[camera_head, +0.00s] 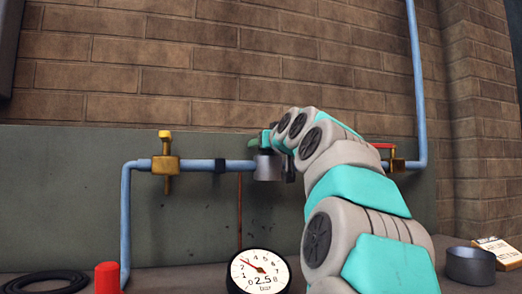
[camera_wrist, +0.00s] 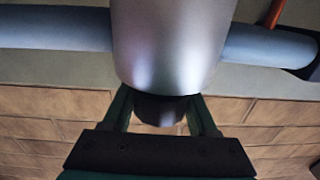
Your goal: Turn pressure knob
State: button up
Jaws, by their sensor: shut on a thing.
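A silver cylindrical regulator body (camera_head: 268,168) sits on the blue pipe in the head view. It fills the top middle of the wrist view (camera_wrist: 170,40). A dark knob (camera_wrist: 160,108) protrudes from its end. My gripper (camera_wrist: 163,104) has its two green fingers on either side of this knob and is shut on it. In the head view my gripper (camera_head: 266,141) is at the top of the body, and the knob is hidden there.
A brass valve (camera_head: 165,165) is on the pipe at left, and a red-handled valve (camera_head: 397,164) at right, behind my arm. On the bench are a red cylinder (camera_head: 107,278), a black coil (camera_head: 45,283), a grey cup (camera_head: 470,266) and a small box (camera_head: 497,252).

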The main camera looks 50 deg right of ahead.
jog(key=m+g+h, duration=0.1)
jog(key=m+h, duration=0.1)
jog(key=g+h, duration=0.1)
jog(key=shift+s+d+r+m+g+h+p, duration=0.1)
jog(key=shift+s+d+m+g+h+p, duration=0.2)
jog(key=shift+d+m+h+p, duration=0.1)
jog(key=m+g+h, duration=0.1)
jog(key=g+h, duration=0.1)
jog(key=m+g, duration=0.1)
jog(key=shift+s+d+m+h, duration=0.25)
jog(key=shift+m+h, duration=0.05)
jog(key=shift+h, duration=0.1)
jog(key=m+g+h, duration=0.1)
jog(key=m+g, duration=0.1)
jog(key=g, duration=0.1)
jog(key=shift+s+d+h, duration=0.2)
jog(key=shift+h, duration=0.2)
jog(key=shift+s+m+g+h, duration=0.15)
jog(key=shift+m+g+h, duration=0.1)
jog(key=shift+m+g, duration=0.65)
jog(key=shift+s+m+g+h, duration=0.2)
jog(key=shift+m+g, duration=0.4)
jog(key=shift+g, duration=0.5)
jog(key=o, duration=1.4)
